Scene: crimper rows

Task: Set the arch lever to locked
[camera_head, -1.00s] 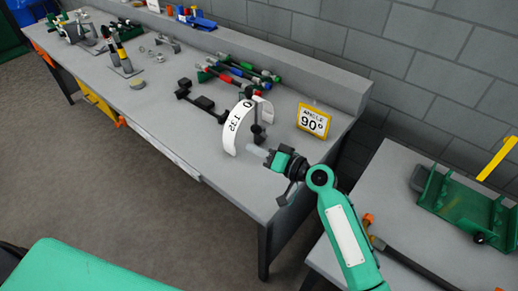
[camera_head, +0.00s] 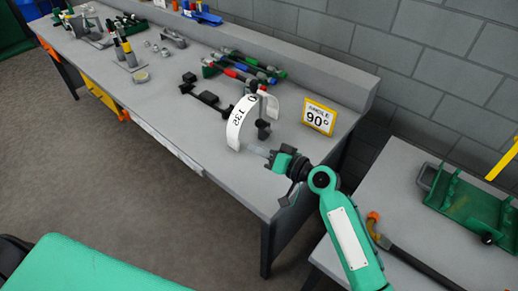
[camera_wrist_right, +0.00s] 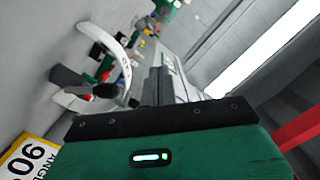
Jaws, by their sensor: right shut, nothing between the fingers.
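The arch (camera_head: 238,124) is a white curved band with black printed numbers, standing near the front right of the grey workbench. It also shows in the wrist view (camera_wrist_right: 115,48). A dark upright post (camera_head: 263,131) stands just right of the arch; I cannot tell whether it is the lever or which setting it has. My left gripper is not in view.
A yellow-framed "ANGLE 90°" sign (camera_head: 319,117) stands right of the arch. Black blocks (camera_head: 204,97) and coloured tools (camera_head: 245,69) lie behind and left of it. A second table (camera_head: 420,230) with a green rack (camera_head: 470,205) is at right.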

